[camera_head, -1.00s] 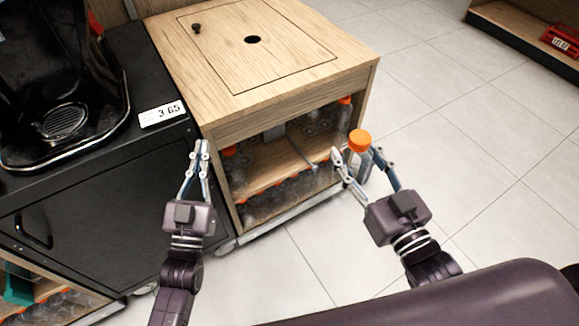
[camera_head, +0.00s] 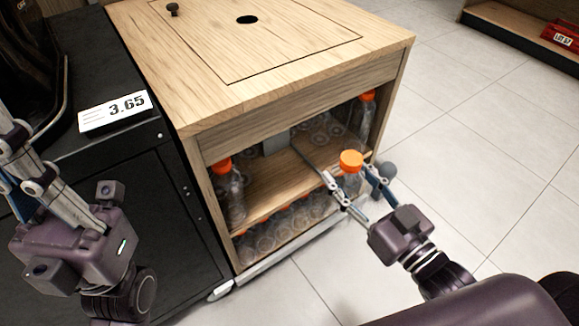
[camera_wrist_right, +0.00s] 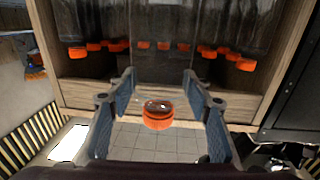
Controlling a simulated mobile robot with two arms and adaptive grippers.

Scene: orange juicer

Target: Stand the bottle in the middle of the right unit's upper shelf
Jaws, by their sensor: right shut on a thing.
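The bottle (camera_head: 352,184) is clear with an orange cap and stands about upright between the fingers of my right gripper (camera_head: 348,176), which is shut on it. In the head view it overlaps the right part of the wooden unit's (camera_head: 300,98) open front. The right wrist view, which is upside down, shows its orange cap (camera_wrist_right: 158,115) between the fingers (camera_wrist_right: 158,88). The upper shelf (camera_head: 276,180) has a bare middle, with a bottle (camera_head: 228,192) at its left end and another (camera_head: 367,117) at its right. My left gripper (camera_head: 20,165) is partly cut off at the left edge; its opening is unclear.
Several orange-capped bottles (camera_head: 285,222) fill the lower level under the shelf. A grey part (camera_head: 276,143) is at the opening's back. A black cabinet (camera_head: 130,215) with a price tag (camera_head: 113,111) adjoins the unit on the left. Tiled floor (camera_head: 470,170) is free at right.

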